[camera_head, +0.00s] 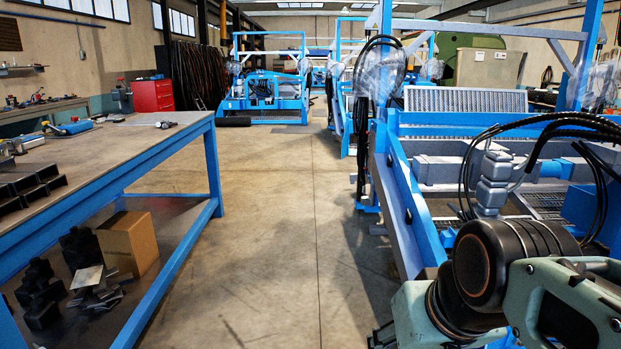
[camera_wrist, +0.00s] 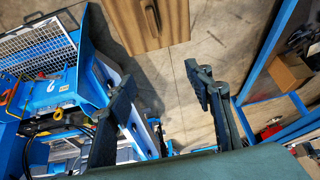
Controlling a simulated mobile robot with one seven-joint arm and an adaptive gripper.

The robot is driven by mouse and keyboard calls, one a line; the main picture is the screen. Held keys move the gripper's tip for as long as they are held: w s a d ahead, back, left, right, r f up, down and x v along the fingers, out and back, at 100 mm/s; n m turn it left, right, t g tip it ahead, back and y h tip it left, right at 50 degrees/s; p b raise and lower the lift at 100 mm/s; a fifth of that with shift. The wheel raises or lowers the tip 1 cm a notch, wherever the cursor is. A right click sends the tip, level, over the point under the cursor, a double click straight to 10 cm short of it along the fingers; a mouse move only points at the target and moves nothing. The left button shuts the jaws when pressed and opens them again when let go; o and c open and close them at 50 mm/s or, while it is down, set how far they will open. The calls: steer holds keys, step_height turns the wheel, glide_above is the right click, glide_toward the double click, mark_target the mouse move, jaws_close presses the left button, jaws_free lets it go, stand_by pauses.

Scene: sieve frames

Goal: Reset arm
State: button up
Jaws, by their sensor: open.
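My gripper (camera_wrist: 160,78) shows in the wrist view. Its two dark fingers are spread wide apart, with bare concrete floor visible between them and nothing held. In the head view my pale green and black arm links fill the lower right corner, in front of a blue machine frame (camera_head: 420,215). The gripper's fingers cannot be made out in the head view. In the wrist view the blue machine (camera_wrist: 60,85) lies to the left of the fingers.
A workbench (camera_head: 120,150) with tools stands at left, a cardboard box (camera_head: 128,245) on its lower shelf. An open concrete aisle (camera_head: 270,240) runs between bench and machines. A red cabinet (camera_head: 152,95) stands farther back. A brown wood-like panel (camera_wrist: 135,25) shows above the fingers.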

step_height(320, 180, up, 30)
steer(key=s+p, duration=0.2)
steer(key=p, duration=2.9)
steer(key=shift+s+a+f+h, duration=0.15)
steer(key=shift+s+f+h, duration=0.1)
steer(key=shift+s+h, duration=0.05)
steer(key=shift+o, duration=0.5)
steer(key=shift+r+p, duration=0.15)
steer(key=shift+p, duration=0.15)
